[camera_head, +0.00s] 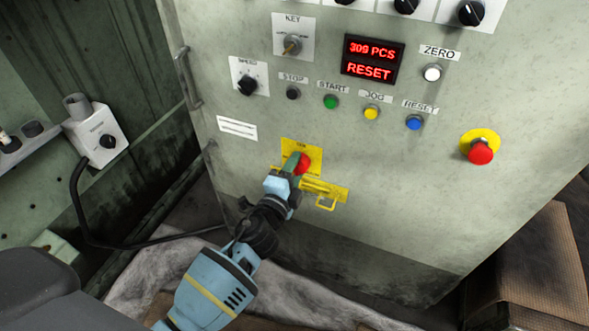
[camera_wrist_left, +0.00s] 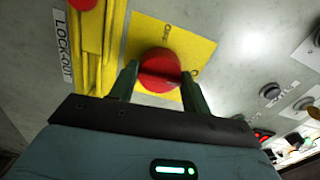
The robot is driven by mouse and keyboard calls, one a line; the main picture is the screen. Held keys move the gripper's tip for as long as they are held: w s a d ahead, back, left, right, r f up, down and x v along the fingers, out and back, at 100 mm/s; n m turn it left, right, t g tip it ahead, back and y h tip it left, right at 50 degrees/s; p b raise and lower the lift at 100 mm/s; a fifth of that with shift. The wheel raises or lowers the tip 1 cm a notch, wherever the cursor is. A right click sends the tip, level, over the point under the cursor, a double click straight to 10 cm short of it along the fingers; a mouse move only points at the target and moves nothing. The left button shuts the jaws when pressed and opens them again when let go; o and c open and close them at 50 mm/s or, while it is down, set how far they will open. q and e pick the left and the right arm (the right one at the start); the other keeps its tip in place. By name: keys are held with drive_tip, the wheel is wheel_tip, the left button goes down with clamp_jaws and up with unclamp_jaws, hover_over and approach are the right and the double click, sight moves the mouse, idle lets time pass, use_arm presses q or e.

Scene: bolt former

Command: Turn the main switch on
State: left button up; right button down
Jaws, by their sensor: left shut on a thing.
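The main switch is a red round knob (camera_head: 303,163) on a yellow plate (camera_head: 313,150), low on the front of the grey-green cabinet. It also shows in the left wrist view as a red knob (camera_wrist_left: 160,68) on the yellow plate (camera_wrist_left: 142,30). My left gripper (camera_head: 294,165) reaches it from below left. In the left wrist view its two green fingers (camera_wrist_left: 157,83) stand on either side of the knob, shut on it. Part of the knob's rim is hidden by the fingers. My right gripper is not in view.
A yellow lockout bar (camera_head: 325,190) sits just below the switch. Above are a red display (camera_head: 373,59), a key switch (camera_head: 292,44) and a row of coloured buttons. A red emergency button (camera_head: 480,152) is at right. A small control box (camera_head: 98,135) with a black cable is at left.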

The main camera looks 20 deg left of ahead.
use_arm(q)
drive_tip(key=shift+m, duration=0.5)
drive_tip(key=o, duration=1)
drive_tip(key=shift+c, duration=0.2)
drive_tip(key=shift+s, duration=0.55)
drive_tip(key=s, duration=0.6)
drive_tip(key=shift+s+a, duration=0.15)
drive_tip(key=shift+s, duration=0.2)
